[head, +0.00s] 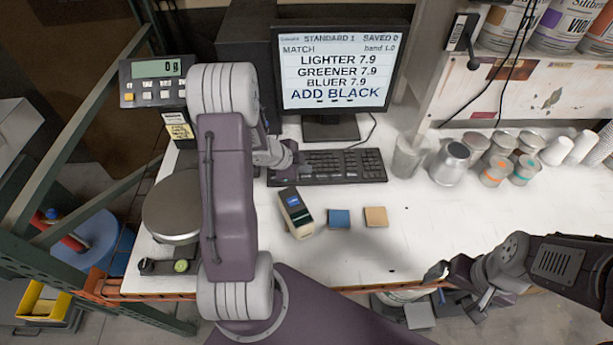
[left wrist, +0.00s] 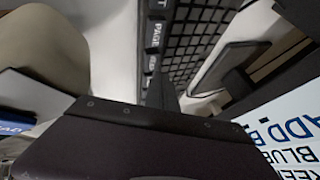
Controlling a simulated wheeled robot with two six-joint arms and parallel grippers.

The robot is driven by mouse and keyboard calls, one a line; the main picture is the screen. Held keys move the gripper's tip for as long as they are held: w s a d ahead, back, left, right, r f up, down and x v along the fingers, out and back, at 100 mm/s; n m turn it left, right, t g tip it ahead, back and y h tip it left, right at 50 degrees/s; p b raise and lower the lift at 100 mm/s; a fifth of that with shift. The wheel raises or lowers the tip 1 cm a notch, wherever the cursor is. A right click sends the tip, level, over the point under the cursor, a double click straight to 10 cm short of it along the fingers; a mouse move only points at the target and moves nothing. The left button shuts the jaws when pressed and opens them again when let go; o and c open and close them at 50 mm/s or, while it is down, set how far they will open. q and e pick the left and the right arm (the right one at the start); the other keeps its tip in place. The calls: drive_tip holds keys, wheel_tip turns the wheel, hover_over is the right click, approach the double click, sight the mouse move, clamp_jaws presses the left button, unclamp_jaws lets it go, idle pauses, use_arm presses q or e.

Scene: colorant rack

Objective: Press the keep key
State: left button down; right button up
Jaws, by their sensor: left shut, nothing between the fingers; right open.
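The black keyboard (head: 342,166) lies on the white bench below the monitor. In the left wrist view, large labelled keys (left wrist: 156,32) run along one edge of the keyboard. One reads PAGE; the label beside it (left wrist: 152,64) is partly legible, and I cannot tell whether it is the keep key. My left gripper (head: 302,168) is shut and empty over the keyboard's left end. Its dark fingertip (left wrist: 163,92) covers part of the keys, and contact cannot be judged. My right gripper (head: 460,286) is open and empty at the bench's front edge.
The monitor (head: 335,70) shows MATCH and ADD BLACK. A handheld device (head: 296,213), a blue swatch (head: 339,218) and a tan swatch (head: 376,217) lie in front of the keyboard. A round scale pan (head: 172,207) is left. Cans (head: 450,163) and cups stand right.

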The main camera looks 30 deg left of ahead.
sight(305, 177)
use_arm(q)
drive_tip(key=shift+f, duration=0.1)
idle(0.6)
drive_tip(key=shift+f, duration=0.3)
drive_tip(key=shift+s+f+b, duration=0.1)
drive_tip(key=shift+f+b, duration=0.35)
drive_tip(key=shift+b, duration=0.1)
drive_tip(key=shift+r, duration=0.15)
idle(0.5)
drive_tip(key=shift+r+p, duration=0.75)
drive_tip(key=shift+p, duration=0.2)
wheel_tip(305, 177, up, 5)
drive_tip(key=p, duration=0.5)
drive_tip(key=shift+r, duration=0.1)
